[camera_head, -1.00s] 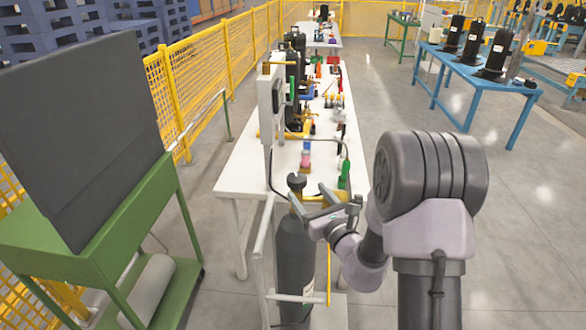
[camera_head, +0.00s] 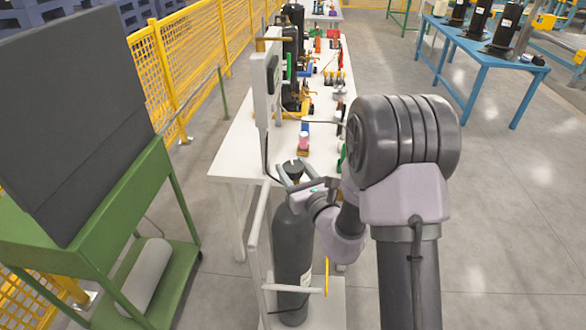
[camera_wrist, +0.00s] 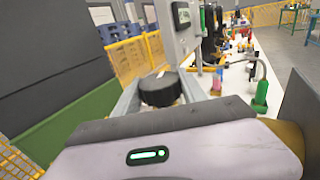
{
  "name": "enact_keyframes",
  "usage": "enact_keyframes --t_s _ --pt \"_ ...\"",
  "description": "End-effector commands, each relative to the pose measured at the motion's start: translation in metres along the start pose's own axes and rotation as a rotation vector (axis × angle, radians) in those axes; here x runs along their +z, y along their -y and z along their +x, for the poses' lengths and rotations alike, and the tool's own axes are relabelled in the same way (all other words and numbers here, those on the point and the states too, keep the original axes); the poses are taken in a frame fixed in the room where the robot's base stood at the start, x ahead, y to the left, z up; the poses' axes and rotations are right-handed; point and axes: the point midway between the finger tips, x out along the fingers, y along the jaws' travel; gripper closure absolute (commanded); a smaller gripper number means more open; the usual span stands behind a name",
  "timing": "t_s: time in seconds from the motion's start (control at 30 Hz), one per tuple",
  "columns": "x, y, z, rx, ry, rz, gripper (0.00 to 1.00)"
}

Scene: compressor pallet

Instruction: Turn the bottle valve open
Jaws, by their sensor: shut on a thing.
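A tall dark grey gas bottle (camera_head: 293,250) stands upright on a white cart at the near end of the white bench. Its black round valve knob (camera_head: 293,169) is on top. My gripper (camera_head: 290,176) reaches in from the right, its two fingers on either side of the knob. In the wrist view the black knob (camera_wrist: 160,89) sits between the two grey fingers, and the gripper is shut on it. The lower part of the valve is hidden by my gripper body.
A white bench (camera_head: 240,150) with several fittings and hoses runs away behind the bottle. A grey panel (camera_head: 266,85) stands at its near left corner. A green cart (camera_head: 110,240) with a dark board is on the left. Open floor (camera_head: 500,220) lies to the right.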

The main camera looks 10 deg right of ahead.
Motion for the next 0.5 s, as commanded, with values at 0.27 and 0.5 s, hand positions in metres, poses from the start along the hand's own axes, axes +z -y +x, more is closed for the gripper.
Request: enact_keyframes --t_s 0.27,0.5 --pt "-0.0001 0.0022 0.0008 0.140 0.004 0.000 0.91" --pt "0.0005 0.0001 0.0003 0.266 0.001 0.000 0.91"
